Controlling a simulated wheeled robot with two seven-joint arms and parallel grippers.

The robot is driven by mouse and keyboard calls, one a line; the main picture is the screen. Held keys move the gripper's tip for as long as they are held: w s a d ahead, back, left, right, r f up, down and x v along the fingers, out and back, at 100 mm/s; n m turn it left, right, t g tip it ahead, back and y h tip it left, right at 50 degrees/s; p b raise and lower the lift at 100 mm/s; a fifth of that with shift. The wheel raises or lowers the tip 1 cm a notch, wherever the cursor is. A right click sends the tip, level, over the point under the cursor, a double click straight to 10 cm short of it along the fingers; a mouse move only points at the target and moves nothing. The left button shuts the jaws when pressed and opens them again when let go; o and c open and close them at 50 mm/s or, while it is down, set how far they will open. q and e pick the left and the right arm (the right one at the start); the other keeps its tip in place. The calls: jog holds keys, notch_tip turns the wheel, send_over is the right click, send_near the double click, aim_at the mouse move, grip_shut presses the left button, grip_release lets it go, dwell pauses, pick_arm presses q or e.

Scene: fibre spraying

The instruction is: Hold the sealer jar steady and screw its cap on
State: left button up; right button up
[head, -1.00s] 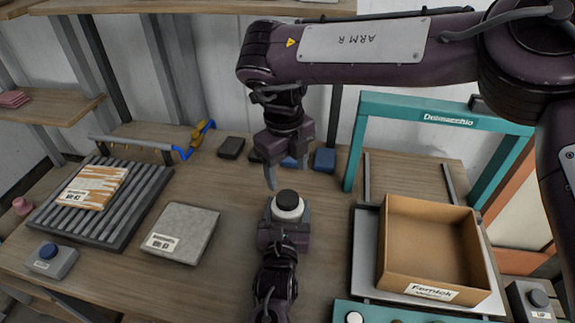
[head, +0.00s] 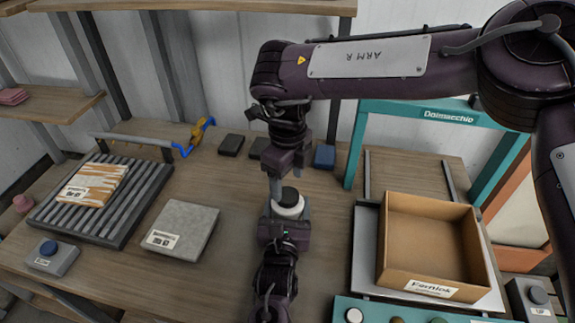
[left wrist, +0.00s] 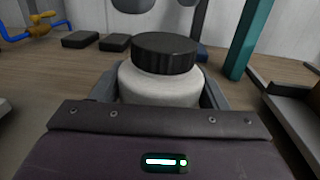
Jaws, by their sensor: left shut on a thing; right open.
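The sealer jar (head: 290,211) is a squat white jar standing upright on the wooden table. It also shows large in the left wrist view (left wrist: 160,86). A black ribbed cap (head: 289,196) sits on its mouth, and it looks level in the left wrist view (left wrist: 165,53). How far it is threaded cannot be told. My left gripper (head: 285,217) is shut around the jar body from the near side. My right gripper (head: 290,184) is open, pointing down with its fingertips around or just above the cap; contact cannot be told.
An open cardboard box (head: 432,240) sits on a tray at the right, under a teal frame (head: 420,115). A grey slab (head: 181,230) and a roller rack (head: 100,205) lie at the left. Small dark blocks (head: 231,145) lie behind. My right arm spans the upper right.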

aim_at(288, 195)
jog(key=shift+f, duration=1.95)
jog(key=shift+c, duration=0.3)
jog(key=c, duration=0.9)
jog(key=m, duration=0.5)
jog(key=shift+c, duration=0.2)
jog(key=m, duration=0.5)
jog(key=shift+f, duration=0.1)
jog(key=m, duration=0.4)
jog(key=shift+m, duration=0.4)
jog(key=m, duration=0.3)
jog(key=o, duration=1.1)
